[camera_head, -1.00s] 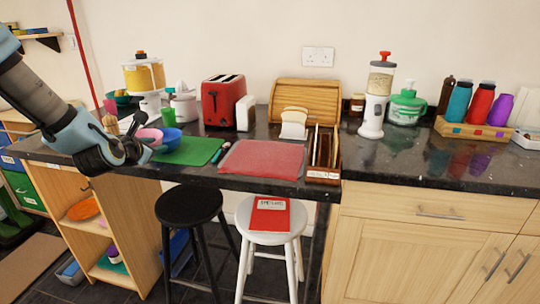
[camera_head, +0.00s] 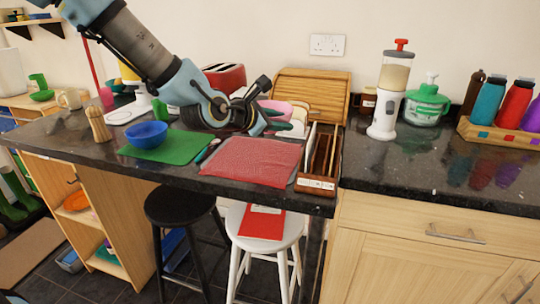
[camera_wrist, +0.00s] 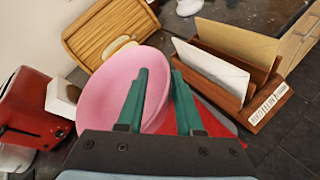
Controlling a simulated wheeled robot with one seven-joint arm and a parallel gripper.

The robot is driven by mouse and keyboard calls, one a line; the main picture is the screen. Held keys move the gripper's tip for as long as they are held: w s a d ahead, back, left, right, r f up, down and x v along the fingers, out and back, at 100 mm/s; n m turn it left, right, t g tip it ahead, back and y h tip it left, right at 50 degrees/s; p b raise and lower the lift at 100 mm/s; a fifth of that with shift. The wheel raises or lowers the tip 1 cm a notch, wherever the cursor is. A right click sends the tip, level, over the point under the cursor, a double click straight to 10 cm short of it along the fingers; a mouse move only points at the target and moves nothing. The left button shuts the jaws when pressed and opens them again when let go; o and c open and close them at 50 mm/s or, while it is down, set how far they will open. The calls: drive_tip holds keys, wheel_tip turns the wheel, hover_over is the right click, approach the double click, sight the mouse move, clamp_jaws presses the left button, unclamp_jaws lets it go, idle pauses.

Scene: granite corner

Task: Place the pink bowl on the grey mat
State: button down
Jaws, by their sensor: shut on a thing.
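My gripper (camera_wrist: 161,74) is shut on the rim of the pink bowl (camera_wrist: 105,82), with one teal finger inside the bowl and one outside. In the head view the bowl (camera_head: 276,106) shows partly behind my gripper (camera_head: 277,124), over the back of the counter near the bread box. A red cloth (camera_head: 252,161) lies at the counter's front. A narrow grey edge (camera_head: 297,170) shows along its border, which looks like the grey mat under it; most of that mat is hidden. The gap between the bowl and the counter is hard to judge.
A wooden letter rack (camera_head: 319,182) with envelopes stands right of the cloth. The red toaster (camera_head: 226,76) and bread box (camera_head: 308,93) are at the back. A blue bowl (camera_head: 147,134) sits on a green mat (camera_head: 182,148) to the left.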

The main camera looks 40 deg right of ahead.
sight(280, 166)
wheel_tip(280, 166, down, 9)
drive_tip(key=shift+r+p, duration=0.1)
drive_tip(key=shift+p, duration=0.35)
drive_tip(key=shift+f, duration=0.5)
drive_tip(key=shift+a+f+b, duration=0.1)
drive_tip(key=shift+f+b, duration=0.05)
drive_tip(key=shift+b, duration=0.15)
drive_tip(key=c, duration=0.5)
unclamp_jaws()
drive_tip(key=shift+c, duration=0.2)
drive_tip(key=shift+s, duration=0.1)
drive_tip(key=shift+r+p, duration=0.3)
drive_tip(key=shift+r, duration=0.1)
drive_tip(key=b+v, duration=0.1)
drive_tip(key=v, duration=1.1)
drive_tip(key=shift+r, duration=0.1)
